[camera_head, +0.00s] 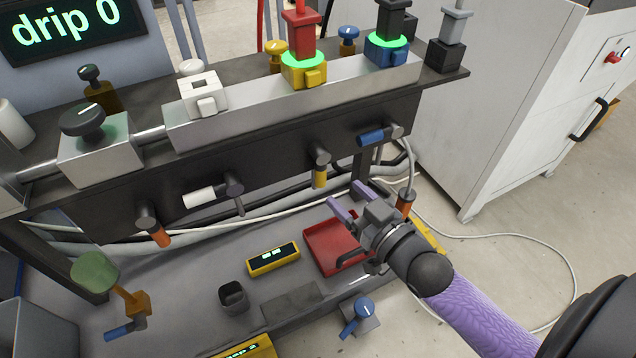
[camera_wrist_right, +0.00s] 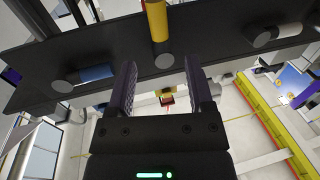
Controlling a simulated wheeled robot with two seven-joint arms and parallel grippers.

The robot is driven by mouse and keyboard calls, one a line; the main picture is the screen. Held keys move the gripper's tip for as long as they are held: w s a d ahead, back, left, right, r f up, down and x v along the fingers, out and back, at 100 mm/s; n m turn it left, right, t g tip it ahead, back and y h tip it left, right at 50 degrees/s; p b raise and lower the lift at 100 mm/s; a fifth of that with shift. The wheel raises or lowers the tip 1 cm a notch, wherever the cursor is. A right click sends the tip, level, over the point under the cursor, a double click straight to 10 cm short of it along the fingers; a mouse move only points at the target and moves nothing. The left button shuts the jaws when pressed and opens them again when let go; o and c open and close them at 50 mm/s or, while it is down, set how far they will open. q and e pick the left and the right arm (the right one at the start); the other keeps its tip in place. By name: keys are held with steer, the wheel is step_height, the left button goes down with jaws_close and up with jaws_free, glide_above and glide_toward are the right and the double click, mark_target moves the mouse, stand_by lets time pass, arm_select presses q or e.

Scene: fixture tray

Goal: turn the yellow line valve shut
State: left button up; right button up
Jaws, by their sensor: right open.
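The yellow line valve (camera_head: 320,178) is a short yellow lever on a grey pivot, on the front of the dark rail. Its lever hangs down from the pivot in the head view. In the right wrist view the yellow lever (camera_wrist_right: 157,20) runs from its round pivot to the top edge, beyond the fingers. My right gripper (camera_head: 349,198) is open and empty, below and slightly right of the yellow lever, and apart from it. Its two fingers (camera_wrist_right: 160,90) also show spread in the right wrist view. My left gripper is not in view.
A white lever (camera_head: 200,196) and a blue lever (camera_head: 371,138) flank the yellow one on the rail (camera_head: 270,148). An orange lever (camera_head: 160,236) sits farther left. Below are a red tray (camera_head: 322,255) and a yellow display box (camera_head: 273,260). A screen (camera_head: 65,32) reads "drip 0".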

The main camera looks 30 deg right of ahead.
mark_target(324, 175)
steer(key=w, duration=0.1)
steer(key=w+b, duration=0.1)
steer(key=w, duration=0.1)
steer(key=w+b, duration=0.1)
steer(key=w, duration=0.1)
steer(key=shift+a+f, duration=0.3)
steer(key=shift+a, duration=0.05)
steer(key=shift+w+r+b, duration=0.2)
steer(key=shift+w+b, duration=0.1)
steer(key=shift+w, duration=0.35)
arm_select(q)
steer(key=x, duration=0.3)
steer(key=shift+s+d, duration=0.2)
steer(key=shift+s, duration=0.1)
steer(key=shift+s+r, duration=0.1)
arm_select(e)
steer(key=shift+c, duration=0.2)
steer(key=shift+c, duration=1.3)
jaws_close()
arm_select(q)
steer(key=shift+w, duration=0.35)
arm_select(e)
steer(key=shift+a, duration=0.1)
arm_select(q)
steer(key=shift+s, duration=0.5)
